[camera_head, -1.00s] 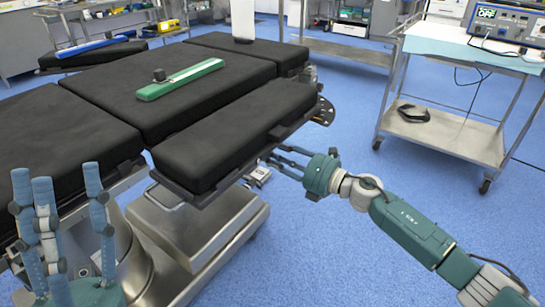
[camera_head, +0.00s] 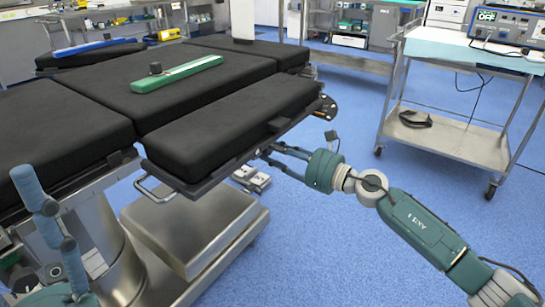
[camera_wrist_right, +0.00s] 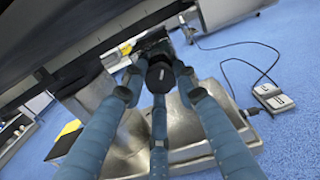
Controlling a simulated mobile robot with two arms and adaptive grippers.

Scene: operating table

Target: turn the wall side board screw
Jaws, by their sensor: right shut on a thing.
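The operating table has black pads (camera_head: 230,125) and a metal rail along its near side. My right gripper (camera_head: 267,155) reaches under the near right edge of the table. In the right wrist view its three blue fingers close around a black knob-like screw (camera_wrist_right: 160,74) below the table edge. The fingertips are partly hidden in the head view.
A green board (camera_head: 178,74) with a black knob lies on the table. A steel base (camera_head: 190,232) stands below, with a foot pedal (camera_wrist_right: 272,97) on the blue floor. A trolley (camera_head: 455,140) with a device stands at the right. Floor between trolley and table is clear.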

